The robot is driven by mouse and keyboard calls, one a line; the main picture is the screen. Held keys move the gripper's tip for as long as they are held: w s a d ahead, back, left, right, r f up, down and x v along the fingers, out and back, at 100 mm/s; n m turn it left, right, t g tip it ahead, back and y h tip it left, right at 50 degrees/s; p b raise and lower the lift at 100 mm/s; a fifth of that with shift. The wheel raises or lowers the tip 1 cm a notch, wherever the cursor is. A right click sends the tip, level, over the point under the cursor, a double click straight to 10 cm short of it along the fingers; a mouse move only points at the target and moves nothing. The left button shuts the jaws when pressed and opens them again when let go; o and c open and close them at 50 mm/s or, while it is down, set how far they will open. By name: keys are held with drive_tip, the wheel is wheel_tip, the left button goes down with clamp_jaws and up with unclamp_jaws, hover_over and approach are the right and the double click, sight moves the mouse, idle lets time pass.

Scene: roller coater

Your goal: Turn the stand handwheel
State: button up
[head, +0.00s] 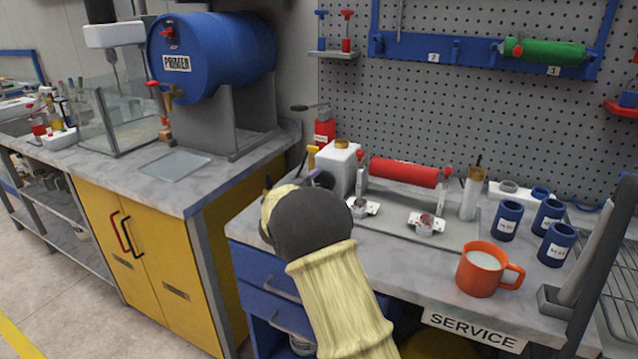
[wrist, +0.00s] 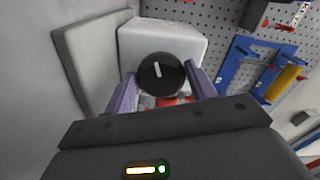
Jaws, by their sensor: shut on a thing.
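The stand handwheel (wrist: 161,74) is a round black knob with a white line across its face, pointing roughly upward in the wrist view. My gripper (wrist: 162,88) has its two purple fingers on either side of the knob, shut on it. In the head view, my pale yellow arm reaches to the left end of the roller stand (head: 400,210), beside a white container. The stand carries a red roller (head: 403,172). My dark wrist covers most of the gripper and handwheel in the head view.
The white container (head: 337,165) stands close behind my gripper. An orange mug (head: 482,268), several blue cups (head: 508,220) and a pale cylinder (head: 472,194) are to the right. A blue barrel (head: 212,55) stands on the left bench. The pegboard (head: 440,95) rises behind.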

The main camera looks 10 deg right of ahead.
drive_tip(key=shift+f, duration=0.15)
drive_tip(key=o, duration=1)
drive_tip(key=v, duration=1.7)
drive_tip(key=shift+s+a, duration=0.1)
drive_tip(key=shift+s, duration=0.05)
